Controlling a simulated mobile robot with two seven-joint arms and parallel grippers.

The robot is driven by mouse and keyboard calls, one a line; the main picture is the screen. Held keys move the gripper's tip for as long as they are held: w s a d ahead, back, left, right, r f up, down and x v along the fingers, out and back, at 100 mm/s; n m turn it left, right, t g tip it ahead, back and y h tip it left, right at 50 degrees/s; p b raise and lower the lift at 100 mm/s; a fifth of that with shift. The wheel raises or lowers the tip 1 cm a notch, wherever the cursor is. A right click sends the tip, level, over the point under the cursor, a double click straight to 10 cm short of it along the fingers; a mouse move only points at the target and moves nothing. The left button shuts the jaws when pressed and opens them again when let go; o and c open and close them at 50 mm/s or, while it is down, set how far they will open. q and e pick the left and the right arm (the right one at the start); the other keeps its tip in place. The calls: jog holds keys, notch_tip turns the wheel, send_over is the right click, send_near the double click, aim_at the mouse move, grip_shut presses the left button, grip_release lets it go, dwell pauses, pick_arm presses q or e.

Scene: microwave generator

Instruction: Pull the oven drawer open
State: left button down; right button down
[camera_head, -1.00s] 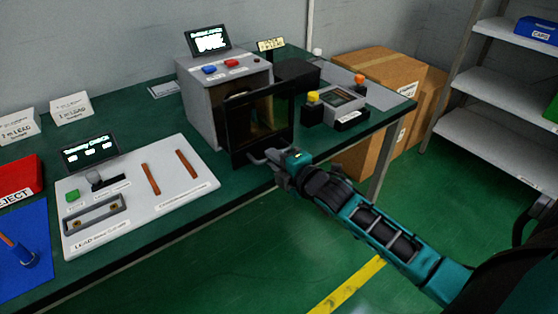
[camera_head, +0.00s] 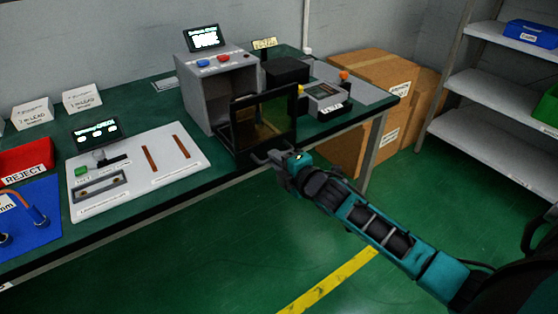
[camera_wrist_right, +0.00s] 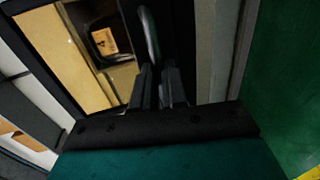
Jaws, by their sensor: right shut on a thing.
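The grey oven box (camera_head: 196,95) stands on the green table, with a small display and red and blue buttons on top. Its drawer, with a black-framed see-through front (camera_head: 240,151), stands out from the box toward the table's front edge. My right gripper (camera_head: 274,158) is shut on the drawer's handle (camera_head: 259,157), low on the front. In the right wrist view, the fingers (camera_wrist_right: 156,72) close around the curved metal handle (camera_wrist_right: 149,35), beside the drawer's window (camera_wrist_right: 60,38). The inside of the drawer is only partly visible. My left gripper is out of view.
A white panel (camera_head: 110,197) with slots lies left of the oven. A red reject bin (camera_head: 25,158) and blue mat (camera_head: 45,215) are further left. A black-and-grey device (camera_head: 327,97) is to the right, with cardboard boxes (camera_head: 385,70) behind. The floor in front is open.

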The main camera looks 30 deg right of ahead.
dwell(0.3)
jog(key=c, duration=1.2)
grip_release()
jog(key=v, duration=1.3)
jog(key=shift+p, duration=0.4)
jog(key=shift+w, duration=0.1)
jog(key=s+a+f+m+g, duration=0.1)
jog(key=s+a+f+m, duration=0.2)
jog(key=a+f+m, duration=0.1)
jog(key=s+a+f+m+g, duration=0.2)
jog(key=s+a+f+m, duration=0.2)
jog(key=f+m, duration=0.2)
jog(key=s+a+f+m+g+y, duration=0.1)
jog(key=s+a+f+m+g, duration=0.1)
jog(key=s+a+f+m, duration=0.2)
jog(key=shift+a+f+m, duration=0.55)
jog(key=shift+f+m, duration=0.05)
jog(key=shift+m, duration=0.6)
